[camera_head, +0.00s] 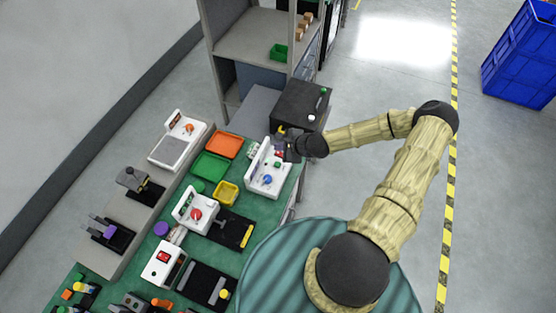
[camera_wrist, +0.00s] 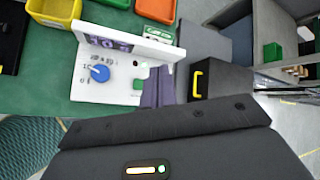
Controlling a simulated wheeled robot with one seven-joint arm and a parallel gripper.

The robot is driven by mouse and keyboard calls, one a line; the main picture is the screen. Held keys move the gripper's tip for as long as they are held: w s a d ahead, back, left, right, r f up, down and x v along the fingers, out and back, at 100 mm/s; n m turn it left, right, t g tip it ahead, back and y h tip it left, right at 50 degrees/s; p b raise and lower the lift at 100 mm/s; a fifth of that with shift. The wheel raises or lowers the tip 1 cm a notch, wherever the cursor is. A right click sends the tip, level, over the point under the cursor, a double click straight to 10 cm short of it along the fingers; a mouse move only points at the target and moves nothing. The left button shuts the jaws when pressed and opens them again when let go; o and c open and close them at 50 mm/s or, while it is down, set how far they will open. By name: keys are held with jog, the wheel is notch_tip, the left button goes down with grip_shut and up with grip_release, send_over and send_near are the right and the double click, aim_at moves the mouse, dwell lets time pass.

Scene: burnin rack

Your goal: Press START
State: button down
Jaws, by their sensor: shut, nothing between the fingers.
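A white device (camera_head: 258,180) with a blue knob stands on the green bench top near my gripper (camera_head: 283,149). In the wrist view the same device (camera_wrist: 75,85) shows its upright panel with a dark display, the blue knob (camera_wrist: 100,73) and a green button (camera_wrist: 137,84). I cannot read a START label. My gripper also shows in the wrist view (camera_wrist: 157,86), its fingers shut and empty, just right of the green button. They overlap the device's right edge in the picture; I cannot tell whether they touch it.
A dark box (camera_head: 300,100) with a yellow handle (camera_wrist: 197,83) stands right beside my gripper. Orange (camera_head: 224,145), green (camera_head: 211,166) and yellow (camera_head: 226,193) trays lie left of the device. Other devices crowd the bench's near part. A shelf rises behind; open floor lies right.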

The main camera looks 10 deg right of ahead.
aim_at(280, 166)
jog(key=shift+w+d+f, duration=0.1)
jog(key=shift+d+f, duration=0.05)
notch_tip(280, 166, down, 9)
jog(key=b, duration=0.6)
jog(key=shift+r+b, duration=0.2)
jog(key=shift+b, duration=0.2)
dwell(1.8)
jog(key=shift+f+b, duration=0.35)
jog(key=shift+f, duration=0.1)
jog(key=shift+r, duration=0.1)
